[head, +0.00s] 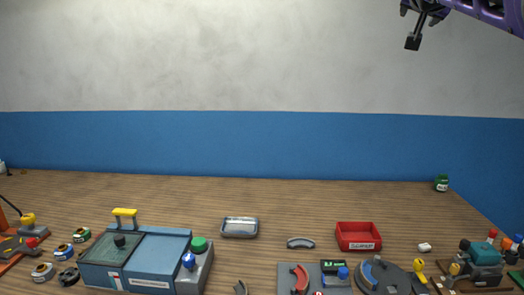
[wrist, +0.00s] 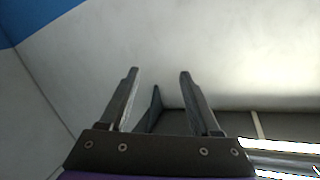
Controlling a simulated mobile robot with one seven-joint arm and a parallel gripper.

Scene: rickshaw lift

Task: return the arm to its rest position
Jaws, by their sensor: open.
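My gripper (wrist: 158,88) is open in the wrist view, with its two fingers apart and nothing between them. In the head view my gripper (head: 413,42) shows at the top right, high above the table and in front of the grey wall. Part of my purple arm shows beside it at the corner. The rest of the arm is out of view.
The wooden table (head: 180,197) lies far below. It holds a blue-grey machine (head: 150,262), a metal tray (head: 240,227), a red bin (head: 358,236), a curved grey part (head: 300,243) and several small tools and fixtures along the front. The space around the raised gripper looks clear.

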